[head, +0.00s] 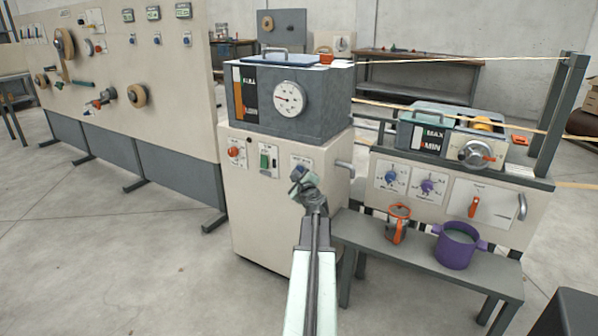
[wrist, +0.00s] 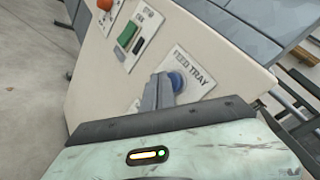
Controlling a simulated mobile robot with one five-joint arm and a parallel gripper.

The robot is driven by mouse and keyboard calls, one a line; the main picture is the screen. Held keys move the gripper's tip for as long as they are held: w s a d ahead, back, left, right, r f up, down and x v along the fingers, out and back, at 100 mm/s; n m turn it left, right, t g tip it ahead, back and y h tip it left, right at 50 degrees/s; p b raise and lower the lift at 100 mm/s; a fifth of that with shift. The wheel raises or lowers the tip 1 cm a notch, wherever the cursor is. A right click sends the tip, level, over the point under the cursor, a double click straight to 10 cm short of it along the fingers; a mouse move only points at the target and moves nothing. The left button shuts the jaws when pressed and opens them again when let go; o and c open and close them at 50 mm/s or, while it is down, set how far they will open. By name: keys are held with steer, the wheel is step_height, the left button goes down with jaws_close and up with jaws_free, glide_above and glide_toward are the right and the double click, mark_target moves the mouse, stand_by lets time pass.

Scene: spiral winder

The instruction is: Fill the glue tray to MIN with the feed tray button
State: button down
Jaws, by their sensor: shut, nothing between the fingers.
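The blue feed tray button (wrist: 177,80) sits on a cream panel under the words FEED TRAY in the wrist view. My gripper (wrist: 158,92) is shut and empty, its fingertips close beside the button's left edge; I cannot tell whether they touch it. In the head view my gripper (head: 302,176) covers the button on the cream cabinet (head: 260,215). The glue tray (head: 405,133) is at the right, with MAX and MIN marks (head: 431,140) on its front. I cannot make out its glue level clearly.
A grey tank (head: 325,115) with a round gauge (head: 289,98) tops the cabinet. A red-orange button (head: 234,152) and a green switch (head: 264,161) are left of my gripper. A bench (head: 400,255) at the right holds an orange-handled jug (head: 397,225) and a purple pot (head: 455,247).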

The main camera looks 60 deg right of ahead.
steer(key=shift+d, duration=0.4)
stand_by(0.6)
steer(key=shift+a, duration=0.1)
stand_by(2.7)
steer(key=shift+a, duration=0.75)
steer(key=shift+a, duration=2.5)
